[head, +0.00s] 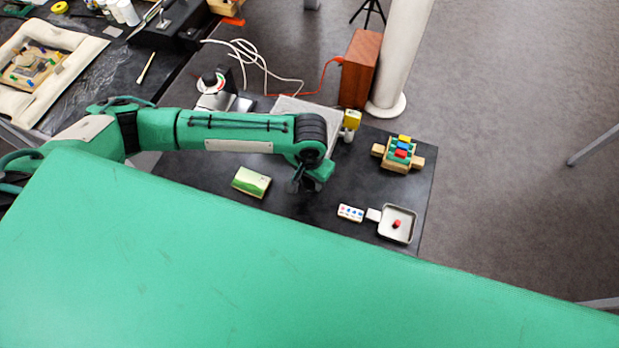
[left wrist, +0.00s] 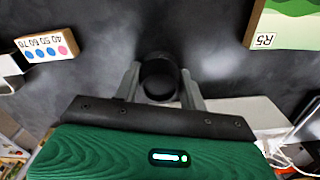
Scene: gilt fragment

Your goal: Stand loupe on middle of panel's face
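The loupe (left wrist: 159,76) is a small black cylinder between the fingers of my left gripper (left wrist: 160,80) in the left wrist view. The fingers press against its two sides. In the head view my left gripper (head: 299,186) points down over the dark table, and the loupe is hard to make out there. The panel (head: 251,182) is a small block with a green and yellow painted face, lying flat to the left of the gripper. It also shows at the upper right of the left wrist view (left wrist: 290,18), labelled R5. Nothing rests on its visible face. My right gripper is not seen.
A scale card with coloured dots (head: 350,213) and a white tray (head: 397,238) holding a red piece lie right of the gripper. A wooden rack (head: 398,154) with coloured blocks stands behind. A pale board (head: 305,107) lies behind my arm. Table between panel and card is clear.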

